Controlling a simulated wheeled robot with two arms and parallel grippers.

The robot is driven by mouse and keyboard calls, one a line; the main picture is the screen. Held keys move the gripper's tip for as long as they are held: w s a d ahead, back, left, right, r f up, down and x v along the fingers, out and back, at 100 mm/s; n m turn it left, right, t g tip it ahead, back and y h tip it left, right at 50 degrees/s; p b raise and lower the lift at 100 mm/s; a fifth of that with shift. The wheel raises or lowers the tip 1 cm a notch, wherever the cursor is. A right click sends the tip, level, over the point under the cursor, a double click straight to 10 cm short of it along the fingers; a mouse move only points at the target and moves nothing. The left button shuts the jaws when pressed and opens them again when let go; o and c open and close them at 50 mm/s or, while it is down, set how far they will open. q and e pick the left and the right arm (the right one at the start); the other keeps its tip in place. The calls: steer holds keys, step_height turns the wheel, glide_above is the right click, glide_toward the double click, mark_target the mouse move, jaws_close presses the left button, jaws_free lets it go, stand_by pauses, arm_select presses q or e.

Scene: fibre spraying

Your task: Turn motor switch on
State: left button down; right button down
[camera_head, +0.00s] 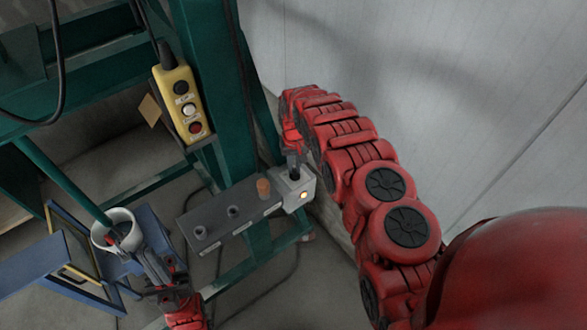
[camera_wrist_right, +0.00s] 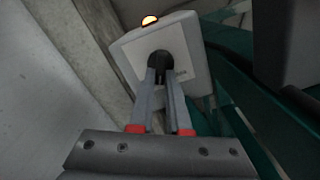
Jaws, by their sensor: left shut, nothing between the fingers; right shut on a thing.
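The motor switch is a grey-white box (camera_head: 305,184) with a lit orange lamp (camera_head: 304,195), at the right end of a grey panel (camera_head: 220,212). In the right wrist view the box (camera_wrist_right: 185,35) has a black round knob (camera_wrist_right: 158,62) on its face and the lit lamp (camera_wrist_right: 149,20) at its edge. My right gripper (camera_head: 294,170) is at the box, its fingers shut on the knob; the fingers partly hide it. My left gripper (camera_head: 128,247) is shut and empty at the lower left, beside a white ring-shaped part (camera_head: 98,232); I cannot tell whether they touch.
A yellow control box with buttons (camera_head: 168,84) hangs on the green frame (camera_head: 222,110). An orange knob (camera_head: 263,188) and grey knobs (camera_head: 233,211) stand on the panel beside the switch. Blue frames (camera_head: 30,262) stand at lower left. A pale wall (camera_head: 430,80) lies to the right.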

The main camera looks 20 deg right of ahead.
mark_target(295, 169)
steer(key=shift+m+b, duration=0.45)
steer(key=shift+m, duration=0.35)
steer(key=shift+d, duration=0.1)
steer(key=c, duration=0.9)
jaws_free()
steer(key=shift+w+r+b, duration=0.1)
steer(key=shift+r+b, duration=0.35)
steer(key=shift+r, duration=0.25)
step_height(295, 169, up, 4)
steer(key=shift+f+b, duration=0.15)
steer(key=shift+b, duration=0.65)
step_height(295, 169, up, 12)
steer(key=p, duration=1)
steer(key=shift+r+p, duration=0.2)
steer(key=shift+p, duration=0.1)
